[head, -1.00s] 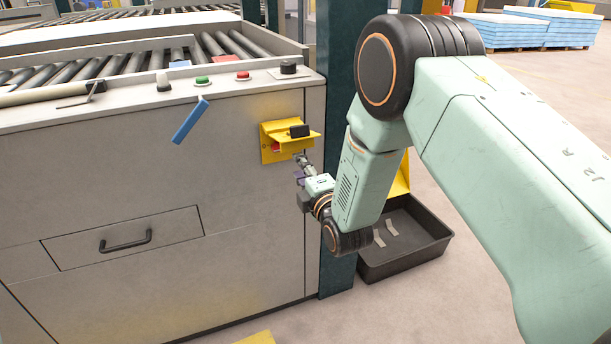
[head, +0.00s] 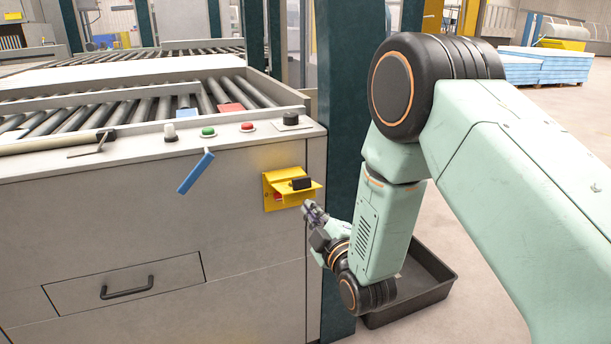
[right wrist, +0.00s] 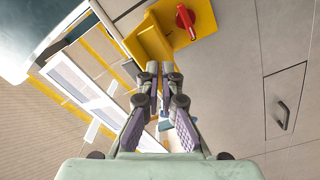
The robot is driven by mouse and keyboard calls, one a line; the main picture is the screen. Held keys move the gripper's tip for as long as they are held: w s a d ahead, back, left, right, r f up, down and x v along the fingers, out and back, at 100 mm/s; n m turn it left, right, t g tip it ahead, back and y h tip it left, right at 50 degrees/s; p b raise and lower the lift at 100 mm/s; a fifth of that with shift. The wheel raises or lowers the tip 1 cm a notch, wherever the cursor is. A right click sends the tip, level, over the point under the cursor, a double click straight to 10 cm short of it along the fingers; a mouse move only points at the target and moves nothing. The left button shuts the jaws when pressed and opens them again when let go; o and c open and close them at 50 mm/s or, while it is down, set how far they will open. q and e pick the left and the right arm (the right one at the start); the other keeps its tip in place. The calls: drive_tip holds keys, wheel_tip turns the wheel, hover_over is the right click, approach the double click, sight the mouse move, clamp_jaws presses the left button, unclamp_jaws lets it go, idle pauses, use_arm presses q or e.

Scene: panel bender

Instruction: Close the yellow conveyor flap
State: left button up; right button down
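The yellow flap (head: 312,187) juts out from its yellow plate on the grey cabinet front, with a black block (head: 301,184) on top. A red part (head: 279,196) shows under it. In the right wrist view the flap (right wrist: 153,40) stands out from the plate, beside a red handle (right wrist: 186,20). My right gripper (head: 308,206) is just below and right of the flap, seemingly apart from it. In the wrist view its fingers (right wrist: 159,68) are drawn together with only a narrow gap and nothing between them, tips just below the flap. My left gripper is out of view.
A blue lever (head: 195,172) sticks out from the cabinet left of the flap. Buttons, one green (head: 208,132), line the top edge. A dark green post (head: 342,130) stands right of the flap. A black bin (head: 425,285) sits on the floor behind my arm.

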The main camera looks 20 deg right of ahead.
drive_tip(key=s+r+m+p, duration=0.4)
drive_tip(key=s+r+m, duration=0.1)
drive_tip(key=r+m, duration=0.55)
drive_tip(key=m, duration=0.1)
hover_over(296, 186)
drive_tip(key=d, duration=0.2)
drive_tip(key=f+b, duration=0.1)
drive_tip(key=f, duration=0.1)
drive_tip(key=s+f+b, duration=0.1)
drive_tip(key=f, duration=0.1)
drive_tip(key=shift+a, duration=0.15)
